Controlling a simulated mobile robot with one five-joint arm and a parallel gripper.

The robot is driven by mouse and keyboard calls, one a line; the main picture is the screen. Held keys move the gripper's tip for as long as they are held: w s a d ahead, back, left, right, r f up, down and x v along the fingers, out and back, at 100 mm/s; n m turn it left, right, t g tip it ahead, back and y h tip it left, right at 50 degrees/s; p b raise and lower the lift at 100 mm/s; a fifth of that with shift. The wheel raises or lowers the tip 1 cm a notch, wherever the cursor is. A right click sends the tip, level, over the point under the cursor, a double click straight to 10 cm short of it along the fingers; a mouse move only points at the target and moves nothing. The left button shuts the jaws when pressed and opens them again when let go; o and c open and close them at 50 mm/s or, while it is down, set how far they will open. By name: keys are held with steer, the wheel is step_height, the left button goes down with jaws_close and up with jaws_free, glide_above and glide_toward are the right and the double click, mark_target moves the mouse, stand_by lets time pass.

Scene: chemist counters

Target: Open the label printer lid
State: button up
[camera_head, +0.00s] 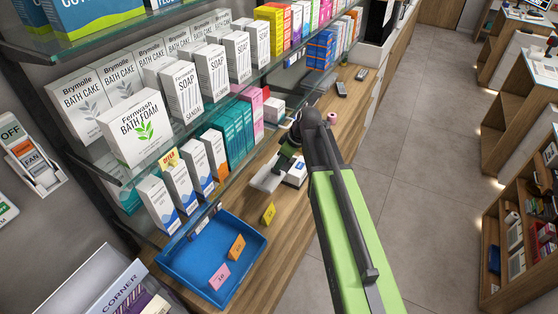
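A small white and grey device, which looks like the label printer (297,174), sits on the wooden counter below the shelves, near the middle of the camera_head view. A pale grey flat part (266,180) extends from its left side. I cannot tell whether this is its lid or how far the lid is open. My gripper (284,162) is at the device, pointing down over it, with dark parts close to its top. My arm hides part of the device. The fingertips are too small and covered to tell whether they touch it or are open.
A blue tray (178,268) with pink and orange tags stands nearer on the counter (262,248). A yellow tag (268,213) lies between tray and device. Glass shelves of boxes (188,128) overhang the left side. Grey floor (425,190) is open to the right.

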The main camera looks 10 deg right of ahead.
steer(key=p+v, duration=0.9)
steer(key=v, duration=0.3)
steer(key=shift+r+p, duration=0.25)
steer(key=shift+p, duration=0.15)
steer(key=s+a+f+b, duration=0.2)
steer(key=s+f+b, duration=0.2)
steer(key=f+b, duration=0.9)
steer(key=s+d+f+m+g+h+b, duration=0.2)
steer(key=s+f+m, duration=0.4)
steer(key=s+m, duration=0.4)
steer(key=shift+s+d+m+g+h+b, duration=0.2)
steer(key=shift+d+m+g+h+b, duration=0.2)
steer(key=shift+d+h+b, duration=0.65)
